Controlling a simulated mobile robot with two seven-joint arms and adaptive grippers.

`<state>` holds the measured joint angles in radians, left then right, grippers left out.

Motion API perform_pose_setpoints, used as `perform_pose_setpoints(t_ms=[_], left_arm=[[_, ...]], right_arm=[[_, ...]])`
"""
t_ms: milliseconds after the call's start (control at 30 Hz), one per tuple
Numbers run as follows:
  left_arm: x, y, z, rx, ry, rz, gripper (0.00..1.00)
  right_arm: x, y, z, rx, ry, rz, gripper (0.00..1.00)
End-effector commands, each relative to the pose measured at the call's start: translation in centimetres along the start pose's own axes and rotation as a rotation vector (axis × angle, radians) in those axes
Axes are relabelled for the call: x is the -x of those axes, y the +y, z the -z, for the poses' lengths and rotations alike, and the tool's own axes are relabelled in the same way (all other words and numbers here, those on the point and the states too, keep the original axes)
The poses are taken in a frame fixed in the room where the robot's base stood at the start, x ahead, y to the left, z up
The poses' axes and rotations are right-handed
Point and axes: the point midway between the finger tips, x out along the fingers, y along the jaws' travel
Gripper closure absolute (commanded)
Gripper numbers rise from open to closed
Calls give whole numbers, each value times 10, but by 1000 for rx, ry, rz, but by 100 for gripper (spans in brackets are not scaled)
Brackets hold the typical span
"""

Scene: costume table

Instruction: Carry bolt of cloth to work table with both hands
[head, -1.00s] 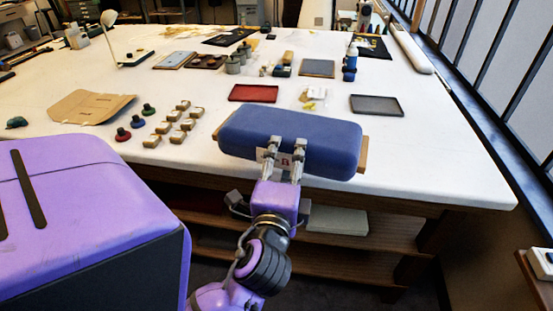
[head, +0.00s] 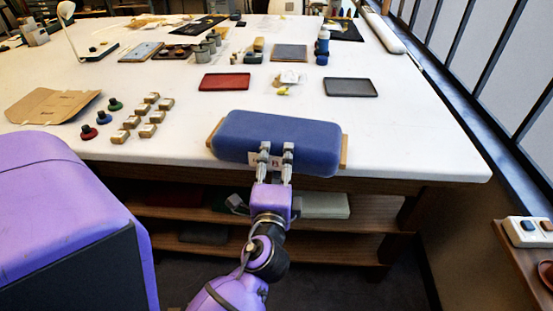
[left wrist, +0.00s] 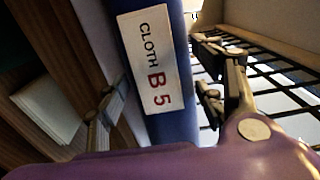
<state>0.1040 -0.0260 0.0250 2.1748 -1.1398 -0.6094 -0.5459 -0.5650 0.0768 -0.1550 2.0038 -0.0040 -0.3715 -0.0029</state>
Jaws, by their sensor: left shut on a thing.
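The bolt of cloth (head: 280,132) is a thick blue roll with a light wooden board end showing at each side. It lies level across the front edge of the white work table (head: 400,150), partly overhanging; I cannot tell whether it touches the top. My left gripper (head: 275,152) is shut on the front of the bolt, near its middle. In the left wrist view, the fingers stand either side of the blue cloth (left wrist: 178,122) and its white label (left wrist: 150,62), which reads "CLOTH B5". My right gripper is in neither view.
A red tray (head: 224,82) and a dark tray (head: 350,88) lie behind the bolt. Several small boxes (head: 133,122) and brown card (head: 50,104) are to the left. Bare tabletop lies right of the bolt. A shelf (head: 345,230) runs below; a side ledge (head: 535,262) is at right.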

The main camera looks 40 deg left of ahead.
Motion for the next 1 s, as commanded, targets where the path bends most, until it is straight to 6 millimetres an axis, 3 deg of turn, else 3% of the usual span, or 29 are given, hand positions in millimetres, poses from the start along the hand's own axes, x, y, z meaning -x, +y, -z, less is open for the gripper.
perform_pose_setpoints(t_ms=[33, 267, 300, 433, 1000], left_arm=[[0, -7, 1, 2, 3, 13, 100], [0, -4, 1, 1, 3, 12, 100], [0, 1, 0, 1, 0, 1, 35], [0, 0, 0, 1, 0, 1, 19], [-1, -2, 0, 0, 1, 1, 19]], right_arm=[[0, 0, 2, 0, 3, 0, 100], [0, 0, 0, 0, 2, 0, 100], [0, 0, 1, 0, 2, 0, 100], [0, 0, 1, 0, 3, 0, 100], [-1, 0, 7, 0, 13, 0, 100]])
